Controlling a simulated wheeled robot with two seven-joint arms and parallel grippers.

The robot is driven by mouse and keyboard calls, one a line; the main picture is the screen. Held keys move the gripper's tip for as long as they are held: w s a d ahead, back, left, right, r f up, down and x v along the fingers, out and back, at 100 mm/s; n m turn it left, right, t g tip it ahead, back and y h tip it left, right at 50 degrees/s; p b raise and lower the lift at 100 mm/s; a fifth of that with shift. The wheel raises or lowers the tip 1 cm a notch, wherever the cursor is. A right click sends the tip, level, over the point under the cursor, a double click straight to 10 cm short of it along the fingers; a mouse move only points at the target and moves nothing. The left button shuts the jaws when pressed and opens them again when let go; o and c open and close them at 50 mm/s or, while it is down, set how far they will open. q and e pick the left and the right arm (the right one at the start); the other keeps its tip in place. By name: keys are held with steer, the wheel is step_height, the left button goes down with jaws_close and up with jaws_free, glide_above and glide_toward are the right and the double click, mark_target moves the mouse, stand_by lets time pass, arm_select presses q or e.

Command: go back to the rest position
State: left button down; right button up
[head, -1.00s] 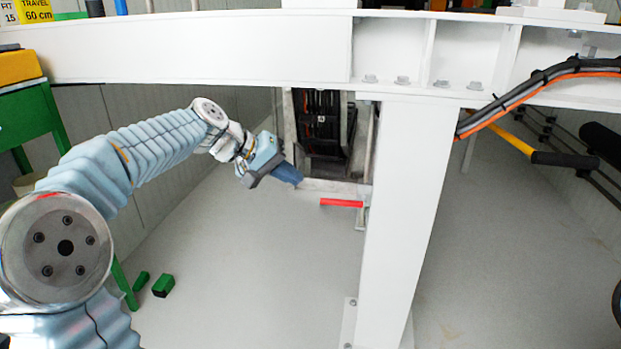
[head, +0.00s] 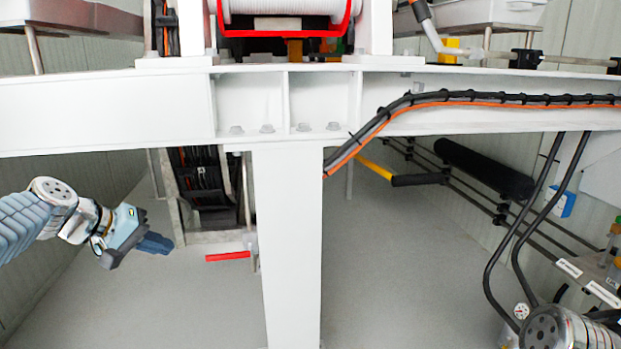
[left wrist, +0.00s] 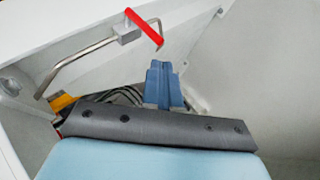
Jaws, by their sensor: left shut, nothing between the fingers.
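My left gripper (head: 155,243) is shut and empty, with its blue fingers together. In the head view it is at the left, below the white beam. It also shows in the left wrist view (left wrist: 165,85). A red-handled lever (head: 228,256) lies to the right of the fingertips in the head view, with a gap between. In the left wrist view the red handle (left wrist: 145,27) and its bent metal rod are beyond the fingers, apart from them. A joint of my right arm (head: 555,330) shows at the lower right; my right gripper is not in view.
A white beam (head: 100,110) crosses above my left arm. A white post (head: 288,250) stands right of the red handle. Black and orange cables (head: 450,99) run along the beam, and black hoses (head: 525,225) hang at the right. Grey floor (head: 400,270) is open right of the post.

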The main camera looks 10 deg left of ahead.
arm_select(q)
steer(key=d+f+g+y+p, duration=0.1)
steer(key=d+f+g+p, duration=0.3)
steer(key=f, duration=0.8)
steer(key=d+f+y+p, duration=0.1)
steer(key=d+f, duration=0.4)
steer(key=f, duration=0.8)
steer(key=s+d+f+m+g+p, duration=0.1)
steer(key=s+d+f+m+p, duration=0.1)
steer(key=s+d+f, duration=0.5)
steer(key=s+d+f+m+g+p, duration=0.1)
steer(key=s+d+f+m+p, duration=0.1)
steer(key=s+d+f, duration=0.5)
steer(key=s+p, duration=0.1)
steer(key=s, duration=0.4)
steer(key=shift+s+d+f+g, duration=0.35)
steer(key=shift+s+g, duration=0.05)
